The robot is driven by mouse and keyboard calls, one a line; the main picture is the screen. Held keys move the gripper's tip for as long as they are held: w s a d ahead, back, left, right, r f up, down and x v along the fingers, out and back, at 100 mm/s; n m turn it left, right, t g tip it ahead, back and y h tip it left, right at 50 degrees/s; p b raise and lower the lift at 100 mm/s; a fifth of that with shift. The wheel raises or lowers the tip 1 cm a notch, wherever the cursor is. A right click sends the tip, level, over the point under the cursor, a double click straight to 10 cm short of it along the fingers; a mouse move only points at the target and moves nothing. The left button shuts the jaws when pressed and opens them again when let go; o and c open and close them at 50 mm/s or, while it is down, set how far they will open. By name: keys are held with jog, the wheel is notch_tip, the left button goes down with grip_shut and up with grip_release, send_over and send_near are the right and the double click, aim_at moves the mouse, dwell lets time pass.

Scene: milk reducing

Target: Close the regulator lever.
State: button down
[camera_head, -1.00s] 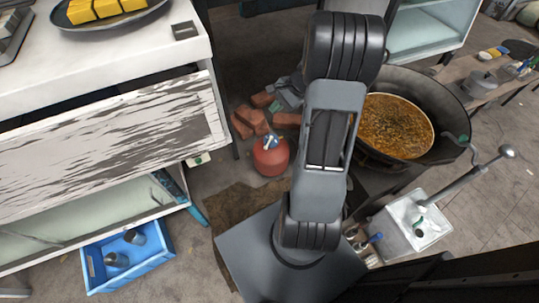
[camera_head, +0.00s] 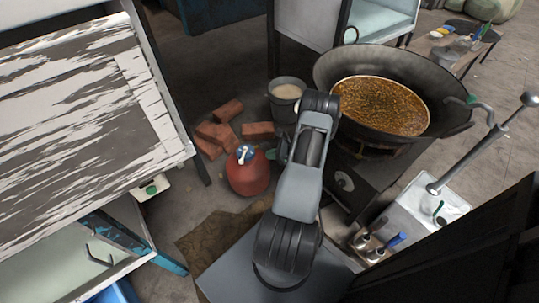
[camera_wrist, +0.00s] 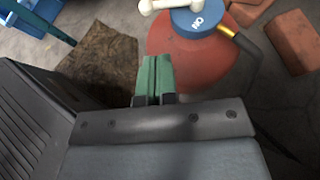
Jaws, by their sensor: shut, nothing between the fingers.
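A red gas cylinder (camera_head: 249,178) stands on the floor left of my arm. On its top sits a blue regulator (camera_head: 245,151) with a white lever. My gripper (camera_head: 271,154) is just right of the cylinder. In the wrist view its green fingers (camera_wrist: 153,78) are together and empty, apart from the lever.
Bricks (camera_head: 215,135) lie behind the cylinder, and a bucket (camera_head: 286,94) stands behind my arm. A large wok (camera_head: 455,118) sits on a stove at the right. A white peeling cabinet (camera_head: 80,120) is at the left. A brown mat (camera_head: 215,240) lies in front.

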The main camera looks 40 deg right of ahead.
jog(key=b, duration=0.3)
send_near(243, 156)
jog(key=w+a+f, duration=0.2)
jog(key=a+f, duration=0.1)
jog(key=shift+w+a+f, duration=0.15)
jog(key=shift+w+a, duration=0.6)
jog(key=shift+w, duration=0.25)
